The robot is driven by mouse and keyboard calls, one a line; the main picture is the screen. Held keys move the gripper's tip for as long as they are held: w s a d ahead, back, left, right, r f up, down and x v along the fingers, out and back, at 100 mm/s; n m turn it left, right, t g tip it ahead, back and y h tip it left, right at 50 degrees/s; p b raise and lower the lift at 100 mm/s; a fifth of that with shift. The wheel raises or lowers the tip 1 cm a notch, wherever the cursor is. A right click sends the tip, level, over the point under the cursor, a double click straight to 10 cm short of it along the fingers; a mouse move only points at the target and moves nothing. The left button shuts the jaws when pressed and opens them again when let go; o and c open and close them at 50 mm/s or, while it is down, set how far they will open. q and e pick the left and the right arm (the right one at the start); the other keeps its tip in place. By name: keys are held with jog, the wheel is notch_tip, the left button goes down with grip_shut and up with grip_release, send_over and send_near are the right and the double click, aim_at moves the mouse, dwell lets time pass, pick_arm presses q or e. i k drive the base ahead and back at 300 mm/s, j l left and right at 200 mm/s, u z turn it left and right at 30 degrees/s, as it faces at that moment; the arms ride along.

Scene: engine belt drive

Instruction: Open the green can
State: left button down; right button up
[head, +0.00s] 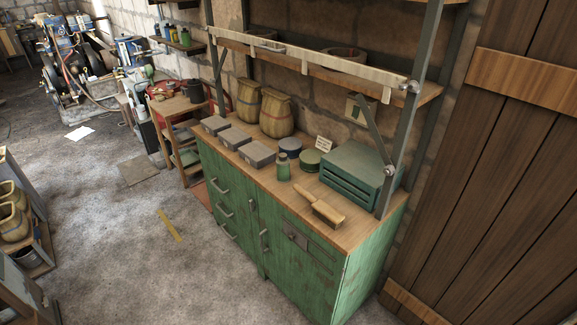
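A low round green can (310,161) stands on the wooden top of a green cabinet (318,270), near the wall. Its top looks covered, though it is too small to tell the lid's details. A small green glass bottle (284,170) stands just left of it, towards the front edge. A dark grey round can (290,147) stands behind the bottle. Neither of my grippers shows in the head view.
A green slatted crate (357,175) stands right of the can, and a wooden brush (322,210) lies in front. Grey boxes (233,138) and two woven jars (277,115) stand to the left. A shelf (310,66) hangs above. The floor left of the cabinet is mostly clear.

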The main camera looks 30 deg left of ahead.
aim_at(282, 166)
jog(key=i+j, duration=0.15)
jog(key=j, duration=0.3)
jog(key=i+j+z, duration=0.15)
jog(key=j, duration=0.8)
jog(key=i+z, duration=0.05)
jog(key=i, duration=0.05)
